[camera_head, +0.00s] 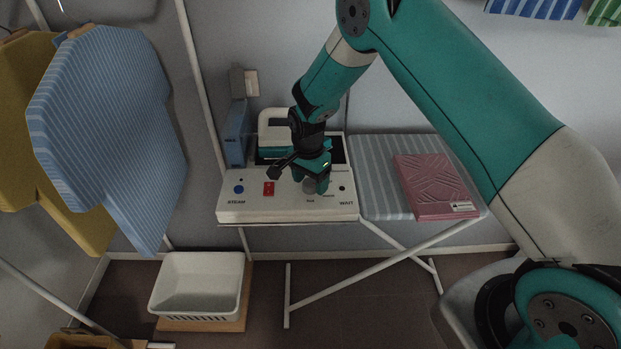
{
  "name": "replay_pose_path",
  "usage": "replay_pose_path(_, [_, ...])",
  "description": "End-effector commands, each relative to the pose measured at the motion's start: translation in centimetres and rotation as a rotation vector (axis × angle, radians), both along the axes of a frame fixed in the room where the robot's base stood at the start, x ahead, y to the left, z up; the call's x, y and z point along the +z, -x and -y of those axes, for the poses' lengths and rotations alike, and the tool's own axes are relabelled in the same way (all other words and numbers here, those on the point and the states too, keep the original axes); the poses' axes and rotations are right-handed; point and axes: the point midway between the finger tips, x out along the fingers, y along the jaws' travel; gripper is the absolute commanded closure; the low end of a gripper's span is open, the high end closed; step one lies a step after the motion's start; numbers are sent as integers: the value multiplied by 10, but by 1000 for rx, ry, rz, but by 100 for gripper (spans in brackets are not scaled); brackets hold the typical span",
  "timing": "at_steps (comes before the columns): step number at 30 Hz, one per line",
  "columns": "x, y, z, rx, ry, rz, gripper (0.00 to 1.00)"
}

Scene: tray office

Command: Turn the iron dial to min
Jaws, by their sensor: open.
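The iron station (290,210) is a white box with a front panel, standing on the left end of the ironing board. Its panel carries a blue button (239,189), a red switch (269,188) and a grey round dial (309,186). Small dark lettering sits around the dial, too small to read. My gripper (318,186) is open and points down over the dial, overlapping its right part. I cannot tell whether the fingers touch the dial. Which way the dial points is hidden.
A blue striped shirt (105,130) and a mustard garment (30,130) hang at left. A blue upright object (237,135) stands behind the station.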

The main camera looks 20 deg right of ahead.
Motion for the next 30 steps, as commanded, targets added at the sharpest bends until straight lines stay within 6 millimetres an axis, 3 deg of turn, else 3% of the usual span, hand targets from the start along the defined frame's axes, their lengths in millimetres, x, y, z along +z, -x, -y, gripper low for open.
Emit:
replay_pose_path(3, [0, 0, 0, 0, 0, 0, 32])
replay_pose_path(4, [0, 0, 0, 0, 0, 0, 36])
replay_pose_path(10, [0, 0, 0, 0, 0, 0, 81])
replay_pose_path(20, [0, 0, 0, 36, -1, 1, 81])
replay_pose_path(30, [-1, -1, -1, 253, 0, 0, 81])
